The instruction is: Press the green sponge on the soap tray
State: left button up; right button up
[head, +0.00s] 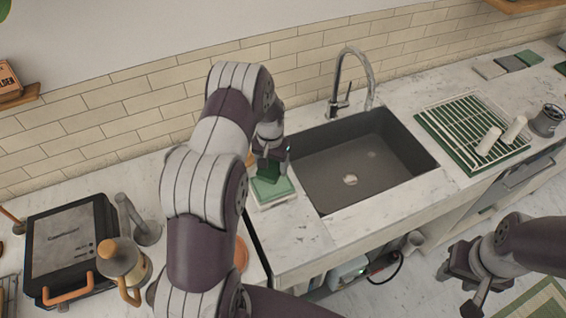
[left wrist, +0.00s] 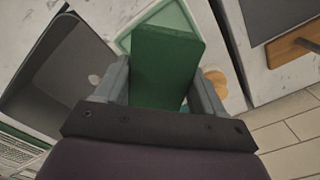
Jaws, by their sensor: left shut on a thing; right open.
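My left gripper (head: 271,160) is shut on the dark green sponge (head: 268,170). The sponge also shows large between its fingers in the left wrist view (left wrist: 166,62). The light green soap tray (head: 272,190) lies on the counter left of the sink, below the sponge. In the left wrist view the tray (left wrist: 130,40) shows partly behind the sponge, which hides much of it. I cannot tell whether the sponge touches the tray. My right gripper (head: 462,290) is open and empty at the lower right, away from the counter.
The dark sink basin (head: 350,165) with a chrome faucet (head: 350,80) is right of the tray. A drying rack (head: 470,125) with white cups stands farther right. A dark machine (head: 70,245) and a tan kettle-like pot (head: 122,262) stand at the left. Counter in front of the sink is clear.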

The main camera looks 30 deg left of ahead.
pick_arm(q)
jog(key=shift+s+a+f, duration=0.1)
jog(key=shift+a+f, duration=0.05)
jog(key=shift+f, duration=0.2)
notch_tip(320, 180, down, 5)
jog(key=b, duration=0.3)
jog(key=shift+b, duration=0.4)
jog(key=shift+f, duration=0.1)
jog(key=shift+f+b, duration=0.9)
jog(key=shift+f, duration=0.15)
dwell(1.5)
notch_tip(320, 180, up, 7)
jog(key=p, duration=0.5)
jog(key=shift+r, duration=0.1)
